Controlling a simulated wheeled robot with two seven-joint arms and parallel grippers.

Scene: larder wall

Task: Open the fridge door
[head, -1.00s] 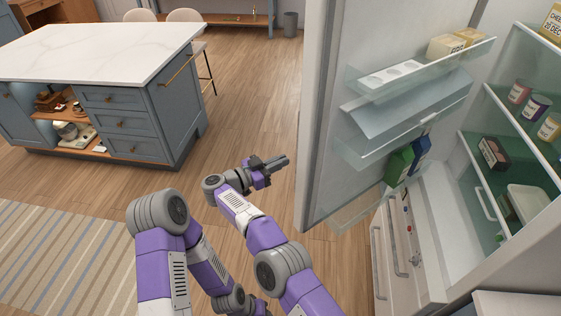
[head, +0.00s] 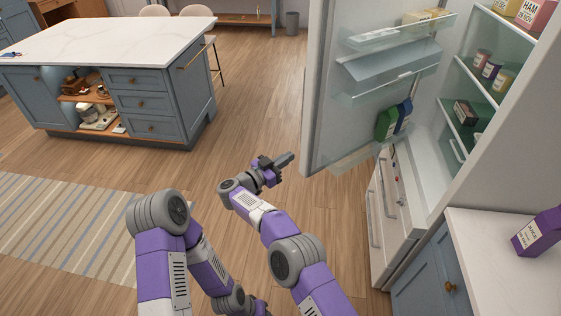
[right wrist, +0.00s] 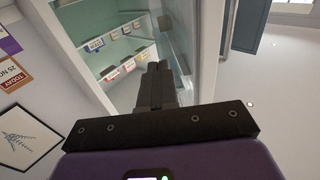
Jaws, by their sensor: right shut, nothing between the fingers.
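The fridge door (head: 318,95) stands wide open, its inner side with clear shelves facing right. It holds a few packages, including a green carton (head: 386,124). The fridge interior (head: 470,135) is open to view, with jars and boxes on its shelves. My right gripper (head: 287,160) is shut and empty, just left of the door's free edge in the head view; I cannot tell whether it touches. In the right wrist view the shut fingers (right wrist: 155,80) show in front of lit fridge shelves. My left arm is at the lower left; its gripper is mostly cut off at the bottom edge.
A counter (head: 490,232) with a purple juice carton (head: 538,234) stands at lower right beside the fridge. A blue island (head: 95,45) with a white top is at upper left. A striped rug (head: 60,225) lies at left. Wooden floor between island and door is clear.

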